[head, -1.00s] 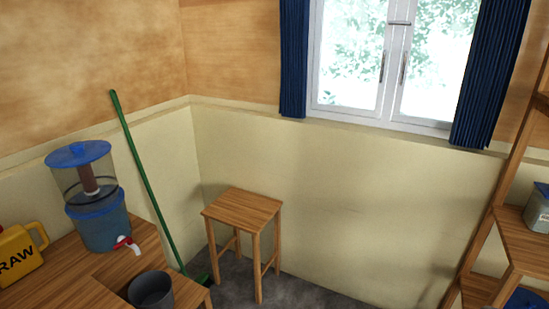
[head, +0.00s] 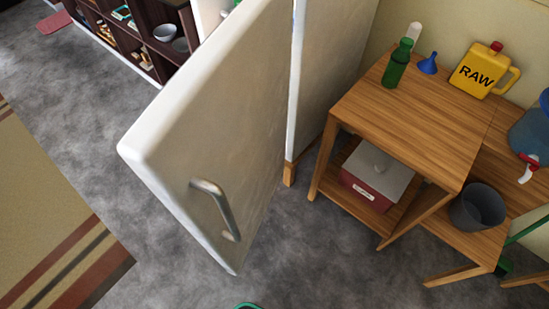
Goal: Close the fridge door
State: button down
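The white fridge door (head: 225,120) stands wide open in the head view, swung out toward me over the grey floor. Its outer face is turned to the right, with a grey metal handle (head: 216,210) near its lower free edge. The white fridge body (head: 318,70) stands behind the door on a wooden base; its opening is hidden by the door. My gripper is not in view.
A wooden table (head: 415,110) stands right of the fridge, with a green bottle (head: 397,65), a blue funnel (head: 427,65) and a yellow jug (head: 480,72). A dark shelf (head: 165,50) is behind the door. The floor (head: 90,120) left of the door is clear, beside a striped rug (head: 45,200).

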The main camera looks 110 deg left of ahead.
aim_at(221, 118)
jog(key=u, duration=2.15)
jog(key=k, duration=1.2)
jog(key=u, duration=2.05)
jog(key=i, duration=0.55)
